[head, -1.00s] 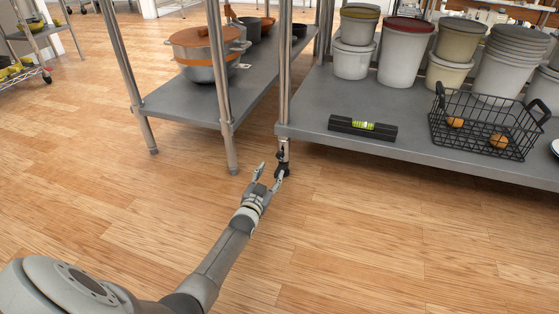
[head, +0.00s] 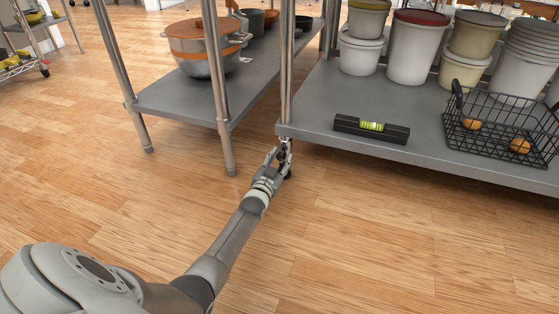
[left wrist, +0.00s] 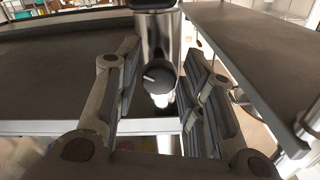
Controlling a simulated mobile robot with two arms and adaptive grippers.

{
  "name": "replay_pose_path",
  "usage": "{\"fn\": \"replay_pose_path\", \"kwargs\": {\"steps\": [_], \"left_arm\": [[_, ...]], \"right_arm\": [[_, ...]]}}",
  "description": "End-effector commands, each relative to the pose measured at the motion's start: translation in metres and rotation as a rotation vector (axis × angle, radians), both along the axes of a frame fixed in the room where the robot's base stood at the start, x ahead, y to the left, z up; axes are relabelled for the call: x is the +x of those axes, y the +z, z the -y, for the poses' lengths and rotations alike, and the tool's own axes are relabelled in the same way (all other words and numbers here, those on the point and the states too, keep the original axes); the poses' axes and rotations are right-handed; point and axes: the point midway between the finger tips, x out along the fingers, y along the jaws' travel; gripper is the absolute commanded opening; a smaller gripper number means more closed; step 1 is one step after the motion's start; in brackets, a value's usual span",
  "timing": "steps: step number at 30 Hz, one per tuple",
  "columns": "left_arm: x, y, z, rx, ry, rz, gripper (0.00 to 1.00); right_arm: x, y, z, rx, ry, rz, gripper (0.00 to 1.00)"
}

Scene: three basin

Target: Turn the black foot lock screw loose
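The black foot lock screw (left wrist: 158,80) shows in the left wrist view as a round dark knob with a white mark, in front of the shiny metal shelf leg (left wrist: 158,38). My left gripper (left wrist: 161,72) is open, with one finger on each side of the screw. I see gaps between the fingers and the screw. In the head view my left gripper (head: 279,156) is low at the shelf's front corner leg, around the foot, and largely hides the screw there. My right gripper is not in view.
The grey lower shelf (head: 330,102) overhangs just above my left gripper. It bears a spirit level (head: 371,129), a black wire basket (head: 500,128) and several tubs. Another shelf with pots (head: 200,48) stands to the left. The wooden floor in front is clear.

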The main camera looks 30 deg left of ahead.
Motion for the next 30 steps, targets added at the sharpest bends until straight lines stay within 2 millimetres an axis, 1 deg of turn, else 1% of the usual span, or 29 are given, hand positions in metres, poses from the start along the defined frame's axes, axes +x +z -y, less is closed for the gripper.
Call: {"fn": "replay_pose_path", "kwargs": {"steps": [1,6,13,17,23,30], "left_arm": [[0.000,0.000,0.000,0.000,0.000,0.000,0.26],[0.000,0.000,0.000,0.000,0.000,0.000,0.04],[0.000,0.000,0.000,-0.016,-0.001,0.003,0.03],[0.000,0.000,0.000,-0.058,0.000,0.012,0.03],[0.000,0.001,0.001,-0.178,0.000,0.041,0.03],[0.000,0.000,0.001,-0.392,0.000,0.091,0.03]], "right_arm": [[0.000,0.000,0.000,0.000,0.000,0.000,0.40],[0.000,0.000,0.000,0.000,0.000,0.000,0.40],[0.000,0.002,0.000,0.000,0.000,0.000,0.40],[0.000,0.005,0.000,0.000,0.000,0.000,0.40],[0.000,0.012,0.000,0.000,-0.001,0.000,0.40],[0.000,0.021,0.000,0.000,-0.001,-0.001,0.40]]}}
